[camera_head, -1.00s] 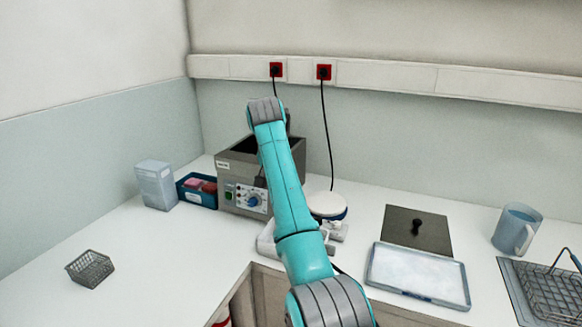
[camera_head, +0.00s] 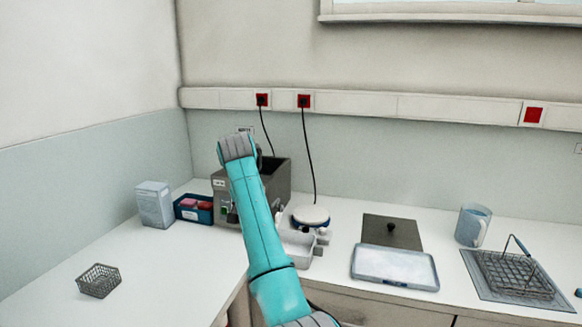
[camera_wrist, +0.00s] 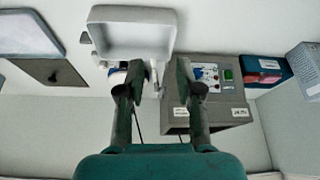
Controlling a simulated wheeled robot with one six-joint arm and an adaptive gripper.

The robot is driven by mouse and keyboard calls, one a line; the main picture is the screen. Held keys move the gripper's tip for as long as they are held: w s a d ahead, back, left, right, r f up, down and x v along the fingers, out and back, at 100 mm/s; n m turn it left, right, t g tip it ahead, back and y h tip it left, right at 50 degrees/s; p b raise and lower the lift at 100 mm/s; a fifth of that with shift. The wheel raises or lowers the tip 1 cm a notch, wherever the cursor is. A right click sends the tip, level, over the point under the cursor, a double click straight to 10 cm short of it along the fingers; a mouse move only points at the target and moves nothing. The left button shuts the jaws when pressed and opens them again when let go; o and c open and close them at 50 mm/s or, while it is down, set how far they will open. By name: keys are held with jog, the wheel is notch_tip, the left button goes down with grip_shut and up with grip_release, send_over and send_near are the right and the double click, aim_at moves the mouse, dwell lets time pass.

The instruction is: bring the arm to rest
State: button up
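My arm (camera_head: 256,225) is raised and reaches over the bench in the head view, in front of the grey water bath (camera_head: 265,185). My gripper (camera_wrist: 158,75) shows in the wrist view with its two dark fingers apart and nothing held between them. In the head view the gripper is mostly hidden behind my arm. The wrist view looks past the fingers at a white tray-like dish (camera_wrist: 132,33) and the bath's control panel (camera_wrist: 208,75).
A blue box (camera_head: 193,209) and a pale container (camera_head: 154,205) stand left of the bath. A wire basket (camera_head: 98,281) sits front left. A round-topped device (camera_head: 311,215), grey lid (camera_head: 391,232), tray (camera_head: 394,267), mug (camera_head: 473,225) and rack (camera_head: 515,276) are to the right.

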jog(key=s+d+f+n+t, duration=0.15)
jog(key=d+f, duration=0.25)
jog(key=f, duration=1)
jog(key=s+d+f+m, duration=0.15)
jog(key=d+f, duration=0.25)
jog(key=f, duration=1)
jog(key=s+d+f+n+t+y, duration=0.1)
jog(key=s+d+f, duration=0.4)
jog(key=s+f, duration=0.45)
jog(key=s+d+f+n+t+y, duration=0.1)
jog(key=s+d+f+t, duration=0.1)
jog(key=s+d+f, duration=0.55)
jog(key=s+d+t, duration=0.1)
jog(key=s+d, duration=0.2)
jog(key=s, duration=1.1)
jog(key=s+d+t, duration=0.2)
jog(key=s, duration=1.2)
jog(key=s+d+r+t+h, duration=0.1)
jog(key=s+d+r+t, duration=0.1)
jog(key=s+r, duration=1.8)
jog(key=shift+s+d+r+t, duration=0.15)
jog(key=shift+d+r+t, duration=0.2)
jog(key=shift+d+r, duration=0.25)
